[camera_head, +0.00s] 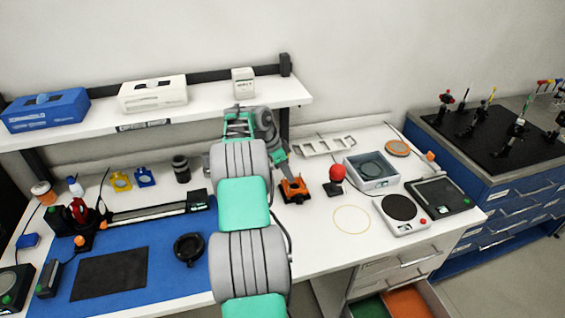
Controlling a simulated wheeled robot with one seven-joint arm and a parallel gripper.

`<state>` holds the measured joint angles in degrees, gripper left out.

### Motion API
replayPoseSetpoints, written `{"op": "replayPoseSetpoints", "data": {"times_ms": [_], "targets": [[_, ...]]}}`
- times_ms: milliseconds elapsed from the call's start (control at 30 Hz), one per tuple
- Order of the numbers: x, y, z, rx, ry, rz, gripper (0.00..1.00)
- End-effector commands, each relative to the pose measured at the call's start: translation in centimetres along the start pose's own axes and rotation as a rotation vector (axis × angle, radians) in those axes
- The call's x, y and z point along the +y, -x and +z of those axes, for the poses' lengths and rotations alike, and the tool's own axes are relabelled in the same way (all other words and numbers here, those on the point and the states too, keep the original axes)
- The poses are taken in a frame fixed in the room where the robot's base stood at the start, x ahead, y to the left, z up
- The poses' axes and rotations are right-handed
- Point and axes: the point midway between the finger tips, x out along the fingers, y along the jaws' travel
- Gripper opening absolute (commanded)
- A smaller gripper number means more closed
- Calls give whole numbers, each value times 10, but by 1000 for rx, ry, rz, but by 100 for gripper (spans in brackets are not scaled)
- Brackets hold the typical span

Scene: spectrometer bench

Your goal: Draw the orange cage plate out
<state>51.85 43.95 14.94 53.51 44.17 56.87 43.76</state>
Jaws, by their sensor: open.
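An orange piece with dark parts (295,187), which looks like the orange cage plate, is on the white bench right of my arm. Its details are too small to make out, and I cannot tell whether it sits in a holder. My gripper (284,172) points down at the upper left side of the orange piece, very close to it. The jaws are open. The fingertips are small and partly lost against the orange piece, so I cannot tell whether they touch or straddle it.
A red ball on a stand (337,174) is close on the right, with a grey box (371,182) beyond it. A white rack (323,146) lies behind. Yellow (120,181) and blue (145,177) plates stand at left. The shelf (205,108) overhangs the back. A drawer (409,302) is open below.

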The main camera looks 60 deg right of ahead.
Motion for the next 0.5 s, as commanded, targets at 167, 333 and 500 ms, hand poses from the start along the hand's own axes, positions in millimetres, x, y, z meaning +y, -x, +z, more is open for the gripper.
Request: {"op": "replayPoseSetpoints", "data": {"times_ms": [167,333,500], "targets": [[0,-24,-1,-1,2,1,43],[-1,-31,0,-1,2,-3,43],[-1,-31,1,-1,3,-3,41]]}}
